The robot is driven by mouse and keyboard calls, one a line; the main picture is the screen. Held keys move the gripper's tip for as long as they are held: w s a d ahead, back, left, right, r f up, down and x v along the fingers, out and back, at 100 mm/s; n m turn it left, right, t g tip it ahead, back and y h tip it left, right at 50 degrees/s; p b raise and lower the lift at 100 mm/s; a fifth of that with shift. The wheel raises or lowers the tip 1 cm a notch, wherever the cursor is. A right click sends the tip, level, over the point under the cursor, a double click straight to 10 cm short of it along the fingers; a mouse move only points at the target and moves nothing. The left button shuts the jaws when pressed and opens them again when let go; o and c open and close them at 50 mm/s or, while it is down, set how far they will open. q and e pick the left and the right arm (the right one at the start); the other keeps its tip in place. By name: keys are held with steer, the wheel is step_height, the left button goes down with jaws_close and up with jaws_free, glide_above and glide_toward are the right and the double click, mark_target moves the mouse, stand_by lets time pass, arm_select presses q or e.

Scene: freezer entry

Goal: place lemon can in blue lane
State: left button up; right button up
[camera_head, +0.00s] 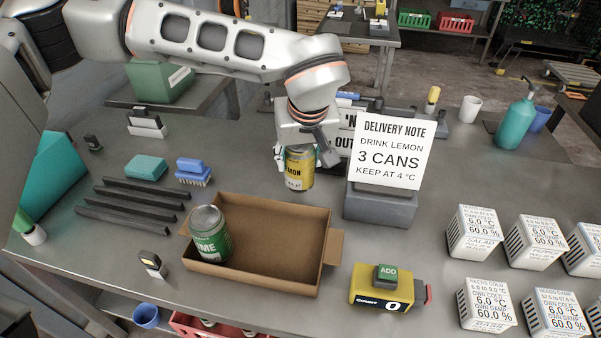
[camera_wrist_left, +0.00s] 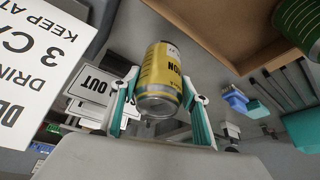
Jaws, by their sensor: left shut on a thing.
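The yellow lemon can (camera_head: 299,170) is upright behind the cardboard box, between the fingers of my left gripper (camera_head: 301,152). In the left wrist view the two teal-edged fingers close on the sides of the can (camera_wrist_left: 162,75). Whether its base touches the table is hard to tell. A green lime can (camera_head: 209,236) stands in the left part of the open cardboard box (camera_head: 275,283). Dark parallel rails (camera_head: 128,208) lie on the table at the left, with narrow gaps between them. I cannot make out a blue-marked lane. My right gripper is not in view.
A delivery note (camera_head: 391,151) on a grey stand is just right of the held can. A blue brush (camera_head: 193,170) and teal sponge (camera_head: 146,167) lie behind the rails.

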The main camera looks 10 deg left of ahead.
mark_target(300, 174)
arm_select(q)
step_height(300, 174, down, 4)
steer(key=shift+r, duration=0.2)
steer(key=shift+f, duration=0.4)
steer(key=shift+f, duration=0.1)
steer(key=o, duration=1.4)
